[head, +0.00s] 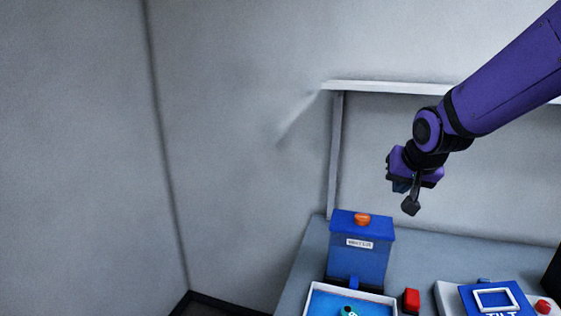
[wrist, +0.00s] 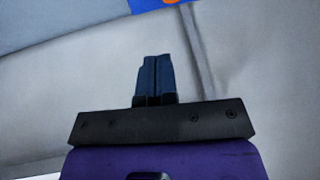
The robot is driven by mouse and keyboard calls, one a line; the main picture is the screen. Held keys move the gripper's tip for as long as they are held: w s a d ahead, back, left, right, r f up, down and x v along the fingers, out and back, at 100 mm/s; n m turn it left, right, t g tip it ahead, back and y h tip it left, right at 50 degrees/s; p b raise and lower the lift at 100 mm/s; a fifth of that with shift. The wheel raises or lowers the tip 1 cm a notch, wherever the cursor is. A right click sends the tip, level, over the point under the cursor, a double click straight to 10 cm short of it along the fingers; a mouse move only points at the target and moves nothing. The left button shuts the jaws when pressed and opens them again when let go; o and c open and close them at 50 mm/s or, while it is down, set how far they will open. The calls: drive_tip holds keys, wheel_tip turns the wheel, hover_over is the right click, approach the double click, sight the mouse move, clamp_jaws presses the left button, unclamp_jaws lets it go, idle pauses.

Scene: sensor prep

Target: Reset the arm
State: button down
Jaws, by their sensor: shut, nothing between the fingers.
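My gripper (head: 401,186) hangs in the air above the grey bench, at the end of my purple arm in the head view. It is apart from everything on the bench. In the wrist view the two dark blue fingers (wrist: 154,78) are pressed together with nothing between them.
The bench (head: 312,250) holds a blue box (head: 361,262) with an orange knob (head: 362,219), a white-rimmed blue tray (head: 378,298), a red block (head: 411,300) and a blue panel marked TILT (head: 470,297). A pale frame (head: 335,150) stands behind. Open air lies left of my gripper.

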drive_tip(key=s+d+r+n+g, duration=0.1)
drive_tip(key=s+d+r, duration=0.1)
drive_tip(key=s, duration=1)
drive_tip(key=s+d+r+n, duration=0.1)
drive_tip(key=s+r, duration=0.3)
drive_tip(key=s, duration=0.9)
drive_tip(key=shift+s+d+n+g, duration=0.15)
drive_tip(key=shift+d+n+g, duration=0.2)
drive_tip(key=shift+d, duration=0.25)
drive_tip(key=shift+r, duration=0.15)
idle(1.2)
drive_tip(key=m+t+y, duration=0.3)
drive_tip(key=m+t, duration=0.1)
drive_tip(key=m, duration=0.2)
hover_over(365, 217)
wheel_tip(365, 217, down, 10)
drive_tip(key=shift+r, duration=0.15)
drive_tip(key=shift+n+g, duration=0.25)
drive_tip(key=shift+f, duration=4.4)
